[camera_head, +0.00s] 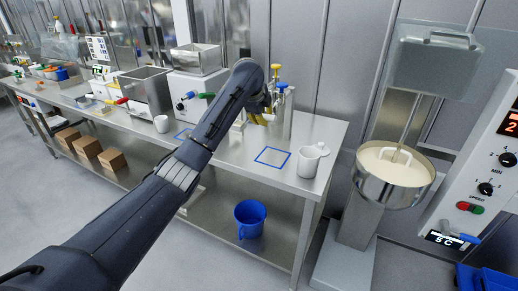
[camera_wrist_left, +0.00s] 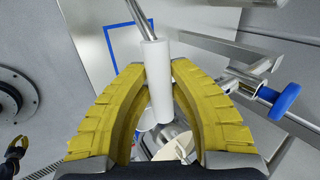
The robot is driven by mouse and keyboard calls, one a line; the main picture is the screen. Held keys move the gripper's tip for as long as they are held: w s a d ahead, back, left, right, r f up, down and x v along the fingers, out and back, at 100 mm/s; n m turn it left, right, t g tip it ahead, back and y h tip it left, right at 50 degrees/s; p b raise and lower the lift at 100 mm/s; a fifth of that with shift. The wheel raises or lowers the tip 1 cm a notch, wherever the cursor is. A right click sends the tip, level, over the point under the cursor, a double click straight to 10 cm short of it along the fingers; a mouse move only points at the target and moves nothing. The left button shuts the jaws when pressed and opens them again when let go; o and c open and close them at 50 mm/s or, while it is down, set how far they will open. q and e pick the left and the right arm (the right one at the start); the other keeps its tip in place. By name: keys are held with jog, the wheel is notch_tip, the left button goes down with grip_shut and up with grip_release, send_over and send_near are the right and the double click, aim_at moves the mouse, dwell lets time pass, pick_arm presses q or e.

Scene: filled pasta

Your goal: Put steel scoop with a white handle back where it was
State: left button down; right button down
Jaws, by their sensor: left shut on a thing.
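My left gripper (camera_head: 262,119) is over the steel table, beside steel containers with yellow and blue knobs. In the left wrist view its yellow fingers (camera_wrist_left: 158,100) are closed around the white handle (camera_wrist_left: 157,75) of the scoop. The scoop's steel shaft (camera_wrist_left: 137,14) runs up out of that picture, so its bowl end is hidden. In the head view the arm and gripper hide the scoop. A blue square outline (camera_head: 257,152) on the table is empty. A yellow and black form (camera_wrist_left: 17,150) at the wrist view's left edge looks like my right gripper; its fingers are unclear.
A white mug (camera_head: 308,162) stands right of the blue outline. A mixer bowl (camera_head: 368,188) of cream mass stands right of the table. A blue bucket (camera_head: 249,218) is on the lower shelf.

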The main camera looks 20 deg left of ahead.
pick_arm(q)
notch_tip(320, 180, down, 13)
jog(key=shift+f, duration=0.2)
dwell(0.5)
jog(key=shift+f, duration=0.1)
jog(key=c, duration=1.3)
grip_release()
jog(key=shift+o, duration=0.2)
